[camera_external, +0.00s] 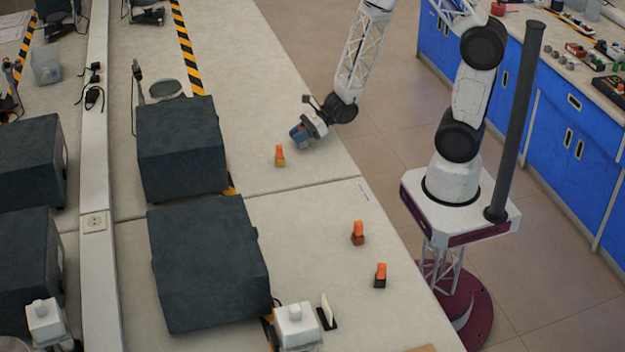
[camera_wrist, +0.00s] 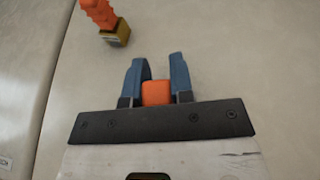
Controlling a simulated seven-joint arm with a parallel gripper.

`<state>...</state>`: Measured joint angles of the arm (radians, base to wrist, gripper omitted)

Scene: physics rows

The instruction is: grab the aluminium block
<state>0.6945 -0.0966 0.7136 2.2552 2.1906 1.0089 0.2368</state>
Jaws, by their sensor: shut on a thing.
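My gripper (camera_external: 301,134) is low over the bench, right of a brass-coloured block with an orange handle (camera_external: 279,156). In the wrist view my gripper's blue fingers (camera_wrist: 158,66) are shut on an orange-handled block (camera_wrist: 156,93). Only its orange top shows there; its metal body is hidden, so I cannot tell whether it is aluminium. I cannot tell whether it touches the bench. The brass-coloured block also shows upright in the wrist view (camera_wrist: 117,34), apart from my fingers at the upper left.
A copper-brown block (camera_external: 357,239) and a black block (camera_external: 380,281), both with orange handles, stand on the nearer bench (camera_external: 310,235). Large dark boxes (camera_external: 180,150) (camera_external: 208,265) stand to the left. The bench around my gripper is mostly clear, with its edge to the right.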

